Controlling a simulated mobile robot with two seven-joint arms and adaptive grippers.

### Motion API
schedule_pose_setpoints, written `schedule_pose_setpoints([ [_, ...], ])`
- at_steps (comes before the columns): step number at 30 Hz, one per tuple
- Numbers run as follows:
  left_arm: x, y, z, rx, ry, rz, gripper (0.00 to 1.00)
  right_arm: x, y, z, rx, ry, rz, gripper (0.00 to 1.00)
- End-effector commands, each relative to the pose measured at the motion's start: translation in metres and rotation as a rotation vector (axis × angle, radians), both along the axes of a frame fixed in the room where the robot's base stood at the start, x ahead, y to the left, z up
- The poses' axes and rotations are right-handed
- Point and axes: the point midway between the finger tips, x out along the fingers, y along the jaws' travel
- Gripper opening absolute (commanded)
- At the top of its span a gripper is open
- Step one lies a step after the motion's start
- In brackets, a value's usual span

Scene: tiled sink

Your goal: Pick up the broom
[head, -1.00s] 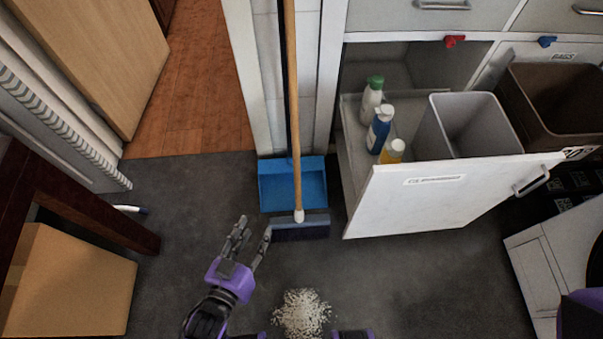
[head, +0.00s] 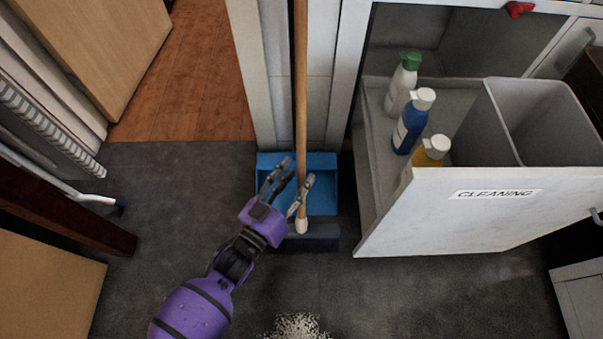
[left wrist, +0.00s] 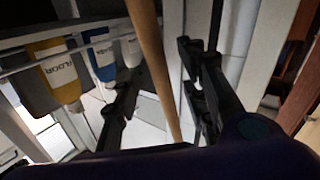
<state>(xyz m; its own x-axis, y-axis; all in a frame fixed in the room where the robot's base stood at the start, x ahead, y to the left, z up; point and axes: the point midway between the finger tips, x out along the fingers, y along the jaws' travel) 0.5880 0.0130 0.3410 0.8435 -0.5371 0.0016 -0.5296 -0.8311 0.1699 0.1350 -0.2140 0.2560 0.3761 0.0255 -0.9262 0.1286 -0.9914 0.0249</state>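The broom (head: 301,100) stands upright against the white door frame, its wooden handle rising from a dark brush head (head: 312,240) on the floor. My left gripper (head: 288,189) is open just left of the lower handle, with one finger seeming to overlap the handle. In the left wrist view the handle (left wrist: 152,65) runs between the open fingers (left wrist: 160,98), and no closing on it shows. My right gripper is not in view.
A blue dustpan (head: 322,183) stands behind the brush. To the right, an open drawer labelled CLEANING (head: 480,215) holds bottles (head: 412,120) and a grey bin (head: 540,120). A white pile (head: 297,327) lies on the floor in front. A cardboard box (head: 45,290) sits at left.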

Motion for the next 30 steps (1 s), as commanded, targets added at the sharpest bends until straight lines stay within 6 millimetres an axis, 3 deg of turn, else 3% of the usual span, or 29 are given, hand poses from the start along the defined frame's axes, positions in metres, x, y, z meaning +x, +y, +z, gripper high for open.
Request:
schedule_pose_setpoints([
  [6, 0.021, -0.015, -0.001, 0.0, 0.001, 0.0, 0.4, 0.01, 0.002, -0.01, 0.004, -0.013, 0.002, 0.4],
  [14, 0.022, -0.015, 0.0, 0.001, 0.001, 0.001, 0.38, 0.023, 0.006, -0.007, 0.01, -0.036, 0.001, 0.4],
  [23, 0.022, -0.015, 0.0, 0.001, 0.001, 0.001, 0.0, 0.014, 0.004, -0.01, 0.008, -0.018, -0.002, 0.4],
  [30, 0.022, -0.016, 0.002, -0.001, -0.003, 0.0, 0.0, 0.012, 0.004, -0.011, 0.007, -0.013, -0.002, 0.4],
])
